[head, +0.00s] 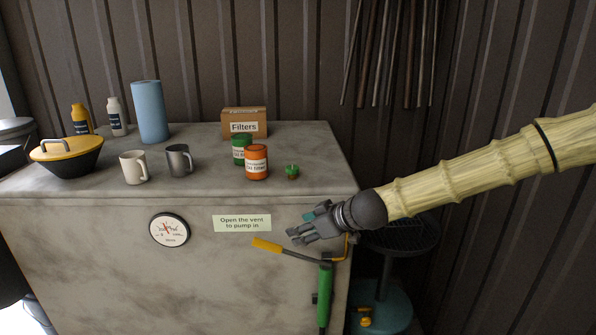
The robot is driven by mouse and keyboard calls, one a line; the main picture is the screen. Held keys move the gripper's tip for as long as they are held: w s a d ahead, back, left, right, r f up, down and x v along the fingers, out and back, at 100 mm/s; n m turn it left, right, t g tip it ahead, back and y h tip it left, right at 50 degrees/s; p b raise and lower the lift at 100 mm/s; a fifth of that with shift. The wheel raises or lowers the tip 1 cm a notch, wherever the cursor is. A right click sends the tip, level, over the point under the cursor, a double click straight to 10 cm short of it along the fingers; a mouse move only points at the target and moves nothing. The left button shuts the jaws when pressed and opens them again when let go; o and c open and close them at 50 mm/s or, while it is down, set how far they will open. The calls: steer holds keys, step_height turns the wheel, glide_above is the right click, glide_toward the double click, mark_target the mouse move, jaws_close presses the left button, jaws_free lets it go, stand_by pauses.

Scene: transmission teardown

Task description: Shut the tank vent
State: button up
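The tank is a grey, stone-like block (90,250) with a flat top and a round gauge (169,229) on its front. A label (242,223) on the front reads "Open the vent to pump in". A small green knob (292,170) on a reddish-brown base stands on the top near the right front; it may be the vent, but its open or shut state is too small to tell. My gripper (298,227) is in front of the tank's upper right front, below and right of the knob. Its fingers look spread, with nothing visible between them.
A green pump (324,292) with a yellow-tipped lever (267,245) is just below my gripper. An orange can (256,162) and a green can (240,150) stand left of the knob. Mugs, a pot, bottles and a Filters box (245,121) are farther left and back. A dark stool (400,236) stands right.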

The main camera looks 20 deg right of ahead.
step_height(320, 180, up, 9)
steer(key=w+d+n+t+y, duration=0.1)
steer(key=w, duration=0.1)
steer(key=m+t+p, duration=0.2)
steer(key=m, duration=0.1)
glide_toward(296, 168)
steer(key=shift+x, duration=4.55)
steer(key=shift+s+a, duration=0.1)
steer(key=shift+c, duration=0.3)
steer(key=c, duration=0.9)
